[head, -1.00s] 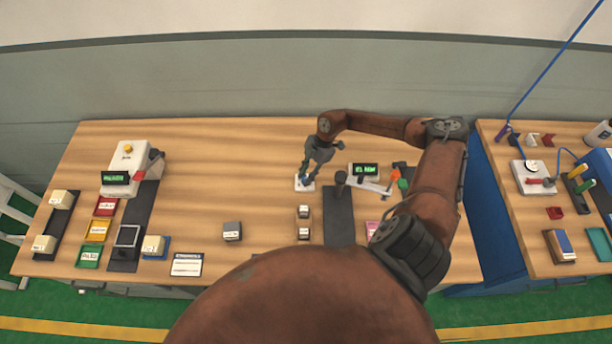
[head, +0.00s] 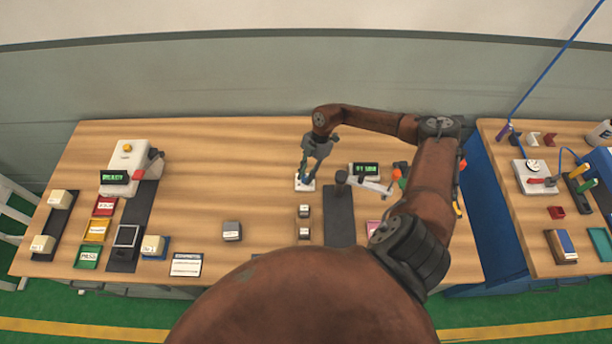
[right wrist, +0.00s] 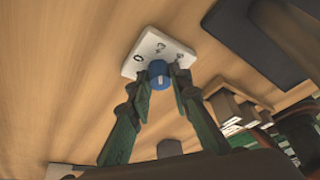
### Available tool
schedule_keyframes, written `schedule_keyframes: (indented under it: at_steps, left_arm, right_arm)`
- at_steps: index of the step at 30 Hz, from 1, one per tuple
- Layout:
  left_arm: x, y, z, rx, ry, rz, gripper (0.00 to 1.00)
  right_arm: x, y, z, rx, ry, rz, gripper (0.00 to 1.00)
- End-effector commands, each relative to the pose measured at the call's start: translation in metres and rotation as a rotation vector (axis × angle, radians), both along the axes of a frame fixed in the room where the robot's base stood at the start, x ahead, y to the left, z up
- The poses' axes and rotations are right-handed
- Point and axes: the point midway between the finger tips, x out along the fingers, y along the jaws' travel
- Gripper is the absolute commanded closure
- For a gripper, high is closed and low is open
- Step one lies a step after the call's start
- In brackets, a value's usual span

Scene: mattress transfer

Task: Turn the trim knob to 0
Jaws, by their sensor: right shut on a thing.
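The trim knob (right wrist: 157,72) is a small blue knob on a white plate (right wrist: 147,52) with dark marks, one of them like a 0 at the left in the right wrist view. A pale mark shows on the knob; I cannot tell exactly which mark it points at. In the head view the white plate (head: 298,186) lies on the table below my right gripper (head: 304,178). My right gripper is shut on the knob, with a finger on each side of it in the right wrist view (right wrist: 160,84). My left gripper is not in view.
Right of the plate stand a green-lit display (head: 366,169) and a dark mat (head: 339,222) with a dark post. Small blocks (head: 303,211) lie in front. A white machine (head: 127,165) stands at the left. The wooden table (head: 235,150) is clear between them.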

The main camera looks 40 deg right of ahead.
Motion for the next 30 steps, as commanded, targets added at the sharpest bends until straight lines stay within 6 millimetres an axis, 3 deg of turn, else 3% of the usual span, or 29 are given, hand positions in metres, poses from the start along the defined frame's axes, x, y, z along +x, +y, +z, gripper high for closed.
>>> schedule_keyframes:
  at_steps: [18,30]
  left_arm:
    - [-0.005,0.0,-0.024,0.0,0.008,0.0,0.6]
    - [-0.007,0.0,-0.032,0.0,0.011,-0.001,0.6]
  right_arm:
    - [0.005,0.002,-0.001,0.001,-0.002,0.578,1.0]
    - [0.005,0.003,0.0,-0.002,0.0,0.842,1.0]
